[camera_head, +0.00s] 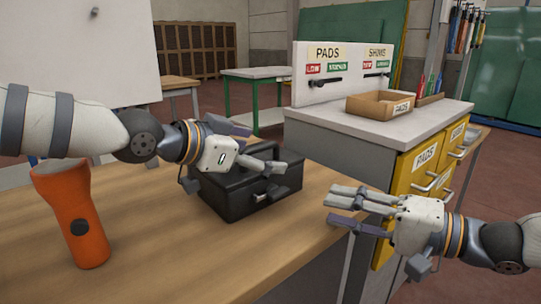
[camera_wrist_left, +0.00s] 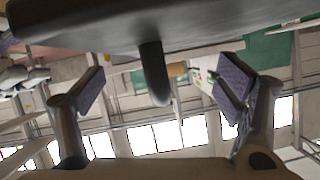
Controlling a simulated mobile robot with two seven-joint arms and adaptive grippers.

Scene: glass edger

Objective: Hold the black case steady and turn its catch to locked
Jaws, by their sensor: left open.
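The black case (camera_head: 235,203) sits upright on the wooden table, with a small metallic fitting (camera_head: 260,198) on its front that may be the catch; its setting is too small to read. My left gripper (camera_head: 266,152) is open over the top of the case and hides part of its lid. In the left wrist view the dark case (camera_wrist_left: 130,25) fills the top edge, and a curved dark piece (camera_wrist_left: 154,72), perhaps the handle, lies between the two spread fingers. My right gripper (camera_head: 333,207) is open and empty, right of the case, its fingers pointing left towards it.
An orange flashlight (camera_head: 75,210) stands on the table (camera_head: 170,250) at the left. The table's front right is bare. Behind stands a yellow-drawered cabinet (camera_head: 415,165) with a cardboard box (camera_head: 380,105) on top. A green-legged table (camera_head: 255,73) is further back.

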